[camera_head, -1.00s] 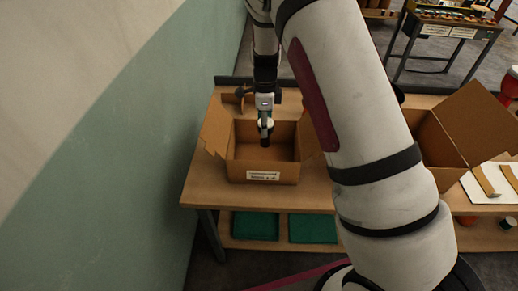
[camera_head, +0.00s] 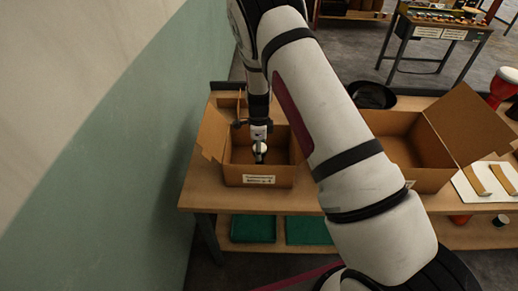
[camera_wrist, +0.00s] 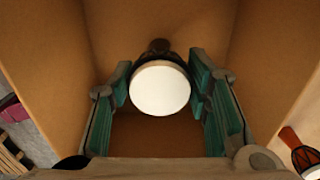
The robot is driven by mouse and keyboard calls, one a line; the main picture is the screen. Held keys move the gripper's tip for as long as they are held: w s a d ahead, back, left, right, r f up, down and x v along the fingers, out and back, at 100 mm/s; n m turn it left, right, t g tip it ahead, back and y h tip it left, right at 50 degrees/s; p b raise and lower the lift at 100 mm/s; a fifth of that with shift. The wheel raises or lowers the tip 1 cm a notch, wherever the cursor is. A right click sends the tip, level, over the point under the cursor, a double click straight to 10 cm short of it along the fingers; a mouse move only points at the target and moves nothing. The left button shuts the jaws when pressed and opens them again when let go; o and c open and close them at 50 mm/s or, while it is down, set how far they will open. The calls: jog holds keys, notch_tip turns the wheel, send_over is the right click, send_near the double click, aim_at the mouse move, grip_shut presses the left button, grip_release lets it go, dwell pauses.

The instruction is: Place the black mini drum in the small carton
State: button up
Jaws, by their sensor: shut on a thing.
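The black mini drum (camera_wrist: 160,88) is between the fingers of my gripper (camera_wrist: 160,95) in the wrist view, its white head facing the camera and its dark body mostly hidden behind the head. My gripper is shut on it. In the head view, my gripper (camera_head: 260,152) points down inside the small carton (camera_head: 259,180), and the drum's white head shows at the fingers. The carton is open, with a label on its front and flaps spread. Its walls surround the drum in the wrist view. I cannot tell whether the drum touches the carton's floor.
A larger open carton (camera_head: 425,178) stands to the right on the workbench (camera_head: 220,200). A black bowl (camera_head: 372,94) is behind it. A white board (camera_head: 470,190) with wooden strips and a red drum (camera_head: 503,84) are at the far right. A wall borders the left.

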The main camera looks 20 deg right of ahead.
jog(key=shift+f, duration=0.15)
jog(key=o, duration=1.2)
jog(key=shift+c, duration=0.2)
